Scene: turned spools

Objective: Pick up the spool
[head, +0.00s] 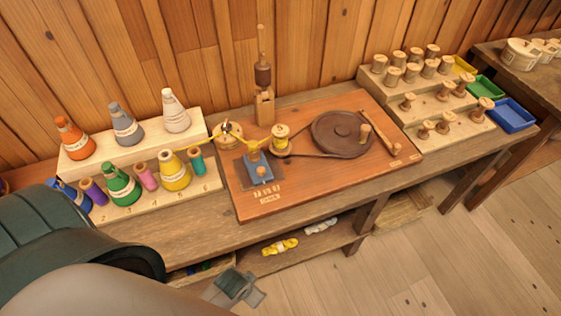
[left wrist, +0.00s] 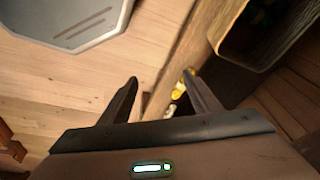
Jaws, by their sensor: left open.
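A spool wound with yellow thread (head: 281,139) stands upright on the reddish winding board (head: 300,178). Several bare wooden spools stand on the stepped wooden rack (head: 398,108) at the right; one is at the front right corner (head: 482,109). The pictures do not show which spool is meant. No spool is clear in that view. My right gripper is out of view.
Thread cones stand on a stepped stand (head: 75,159) at the left. The board carries a dark wheel (head: 328,130) and a blue block (head: 259,172). Yellow (head: 280,246) and white (head: 320,226) skeins lie on the lower shelf. Coloured trays (head: 512,113) sit far right.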

